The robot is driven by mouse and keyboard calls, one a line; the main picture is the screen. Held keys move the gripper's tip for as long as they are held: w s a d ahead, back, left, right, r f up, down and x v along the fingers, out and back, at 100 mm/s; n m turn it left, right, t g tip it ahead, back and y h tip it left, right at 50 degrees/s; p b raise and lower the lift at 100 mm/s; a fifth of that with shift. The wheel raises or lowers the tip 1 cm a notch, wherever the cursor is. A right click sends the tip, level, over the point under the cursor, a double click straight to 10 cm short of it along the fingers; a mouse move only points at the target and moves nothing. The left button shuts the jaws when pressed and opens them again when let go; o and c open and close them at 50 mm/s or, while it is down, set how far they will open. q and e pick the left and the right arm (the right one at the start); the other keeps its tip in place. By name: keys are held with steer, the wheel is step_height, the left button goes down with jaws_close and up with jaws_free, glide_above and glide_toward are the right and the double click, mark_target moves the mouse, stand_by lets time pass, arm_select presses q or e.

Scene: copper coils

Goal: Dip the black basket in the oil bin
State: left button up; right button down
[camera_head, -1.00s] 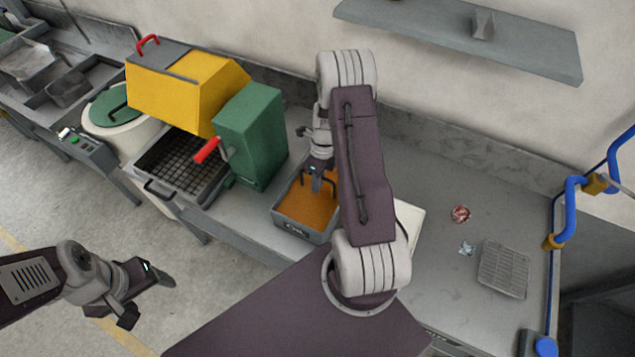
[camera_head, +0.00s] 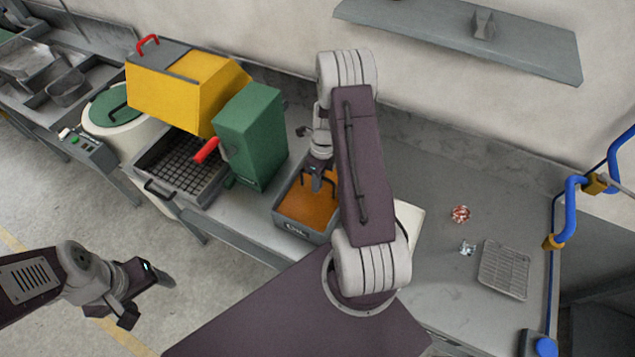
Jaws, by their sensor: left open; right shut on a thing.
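The oil bin (camera_head: 305,231) is a grey open box with orange-brown oil inside, in the middle of the head view. My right gripper (camera_head: 318,184) points down at the far part of the bin, over the oil. It is shut on a dark, handle-like piece (camera_head: 332,184) that I take to be part of the black basket. The basket's body cannot be made out; my arm and the oil may hide it. My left gripper (camera_head: 148,297) is open and empty at the lower left, over the floor and away from the bench.
A green box (camera_head: 252,138) with a red handle stands close left of the bin. A yellow machine (camera_head: 185,88) and a dark grid tray (camera_head: 180,166) are farther left. A wire rack (camera_head: 504,270) and two small items lie on the right bench. A shelf (camera_head: 460,35) hangs above.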

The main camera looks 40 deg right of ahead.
steer(key=s+a+p+v, duration=0.1)
steer(key=a+p+v, duration=0.1)
steer(key=p+v, duration=0.9)
steer(key=shift+r, duration=0.6)
stand_by(1.6)
steer(key=p+v, duration=0.3)
steer(key=shift+s+a, duration=0.15)
steer(key=shift+a, duration=0.2)
